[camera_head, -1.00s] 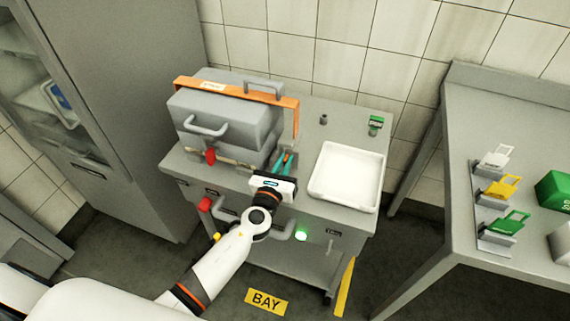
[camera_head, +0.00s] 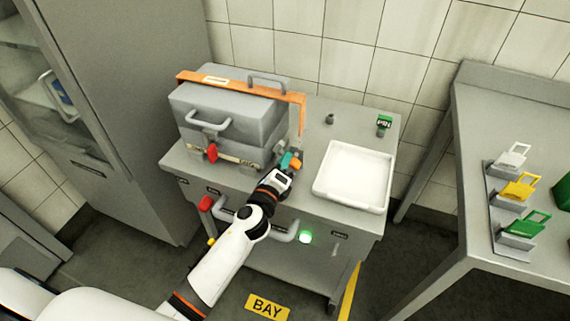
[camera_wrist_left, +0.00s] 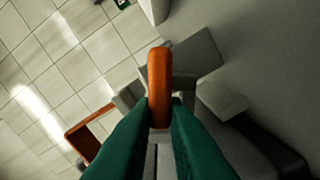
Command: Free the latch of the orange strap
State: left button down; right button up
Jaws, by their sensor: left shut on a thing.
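The orange strap (camera_head: 240,85) runs across the top of the grey case (camera_head: 225,118) and down its right side. My left gripper (camera_head: 290,160) is at the case's lower right, over the cart top. In the left wrist view its two green fingers (camera_wrist_left: 159,118) are shut on an upright orange piece (camera_wrist_left: 159,78), which looks like the strap's latch lever. Another orange strip (camera_wrist_left: 92,138) shows at the left of that view. The latch's lower part is hidden behind the fingers. My right gripper is in neither view.
A white tray (camera_head: 353,175) sits on the cart to the right of the gripper. A small green item (camera_head: 384,122) stands behind it.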

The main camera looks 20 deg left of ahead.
pick_arm(q)
jog(key=n, duration=0.2)
jog(key=shift+a+f+n+b, duration=0.1)
jog(key=shift+f+n+b, duration=0.2)
jog(key=shift+n, duration=0.1)
jog(key=shift+f+n, duration=0.25)
jog(key=shift+n, duration=1.35)
jog(key=shift+b, duration=0.3)
jog(key=c, duration=1.4)
grip_release()
jog(key=shift+c, duration=0.2)
jog(key=s+b, duration=0.1)
jog(key=s, duration=1.1)
jog(key=shift+a, duration=0.25)
jog(key=shift+n, duration=0.3)
